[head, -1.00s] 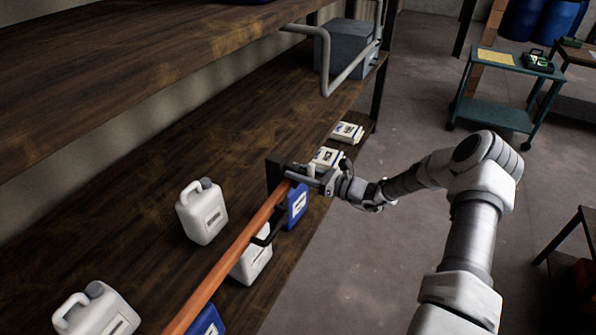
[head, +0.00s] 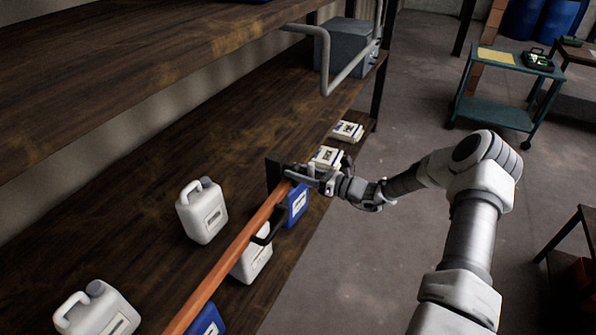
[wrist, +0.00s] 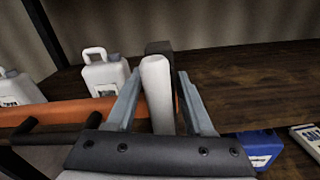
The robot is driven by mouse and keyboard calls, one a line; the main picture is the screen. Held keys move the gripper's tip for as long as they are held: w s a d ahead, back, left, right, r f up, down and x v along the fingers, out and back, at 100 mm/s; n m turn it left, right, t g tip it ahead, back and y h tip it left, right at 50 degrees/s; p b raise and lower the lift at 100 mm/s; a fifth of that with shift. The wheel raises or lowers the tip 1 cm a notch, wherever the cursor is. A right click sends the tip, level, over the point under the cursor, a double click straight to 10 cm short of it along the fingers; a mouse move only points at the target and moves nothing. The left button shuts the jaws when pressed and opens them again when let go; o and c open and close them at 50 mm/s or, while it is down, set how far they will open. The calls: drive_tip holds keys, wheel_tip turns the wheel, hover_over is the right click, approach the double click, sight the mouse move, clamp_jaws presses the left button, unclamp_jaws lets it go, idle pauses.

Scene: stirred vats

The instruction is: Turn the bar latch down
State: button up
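The bar latch is a long orange bar (head: 232,250) running along the front of the shelf. Its far end meets a dark bracket plate (head: 274,174). The bar also lies across the left of the wrist view (wrist: 75,112). A pale, round-ended handle (wrist: 158,92) stands in front of the dark block in the wrist view. My gripper (wrist: 160,82) has one finger on each side of this handle, with a narrow gap visible at the right finger. The fingers are apart, and I cannot tell whether the left one touches. In the head view my gripper (head: 302,174) is at the bracket end.
White jugs (head: 203,212) and blue containers (head: 297,204) stand on the wooden shelf behind and below the bar. A black handle (head: 268,230) sticks out from the bar. A grey pipe frame (head: 345,75) is above.

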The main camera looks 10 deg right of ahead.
drive_tip(key=b+v, duration=0.1)
drive_tip(key=v, duration=1.6)
drive_tip(key=shift+s+d+b, duration=0.15)
drive_tip(key=shift+b, duration=0.25)
